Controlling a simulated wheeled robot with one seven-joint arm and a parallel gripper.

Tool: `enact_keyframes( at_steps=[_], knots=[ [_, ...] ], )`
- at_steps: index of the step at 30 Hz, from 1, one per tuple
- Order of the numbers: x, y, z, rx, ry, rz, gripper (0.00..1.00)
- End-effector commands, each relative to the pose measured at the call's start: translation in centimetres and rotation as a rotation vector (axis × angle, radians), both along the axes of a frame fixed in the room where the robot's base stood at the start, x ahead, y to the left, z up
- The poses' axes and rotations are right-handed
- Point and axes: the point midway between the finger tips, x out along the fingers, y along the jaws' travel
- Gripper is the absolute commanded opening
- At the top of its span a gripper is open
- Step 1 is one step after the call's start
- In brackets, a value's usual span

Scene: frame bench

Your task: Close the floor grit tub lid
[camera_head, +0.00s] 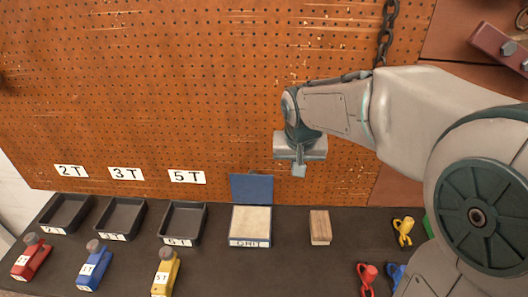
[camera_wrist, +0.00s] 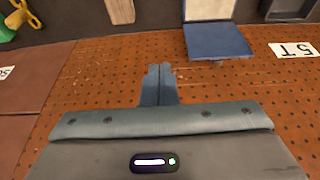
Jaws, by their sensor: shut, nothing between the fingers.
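The grit tub (camera_head: 250,243) sits on the dark bench, labelled on its front wall and filled with pale grit. Its blue lid (camera_head: 251,187) is open and stands up at the tub's back edge, in front of the pegboard. In the wrist view the lid (camera_wrist: 218,41) shows at the top, right of my fingers, with part of the tub beyond it. My gripper (camera_head: 299,171) is shut and empty. It hangs above and to the right of the lid, apart from it. Its fingers (camera_wrist: 160,72) are together in the wrist view.
A wooden block (camera_head: 320,228) stands right of the tub. A black tray (camera_head: 183,241) is close on its left, with two more beyond. Red, blue and yellow weights (camera_head: 165,275) lie in front. Coloured shackles (camera_head: 403,230) lie at right. The pegboard (camera_head: 200,90) rises behind.

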Motion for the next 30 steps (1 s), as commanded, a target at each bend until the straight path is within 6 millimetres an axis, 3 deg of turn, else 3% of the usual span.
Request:
enact_keyframes(
  at_steps=[3,10,17,30],
  knots=[
    [3.5,3.8,-0.6,0.001,-0.008,0.009,0.0],
    [6.9,8.3,-1.8,0.012,-0.029,0.008,0.0],
    [7.8,8.9,-3.2,0.013,-0.03,0.006,0.0],
    [10.2,8.9,-10.0,0.013,-0.03,0.007,0.0]
  ],
)
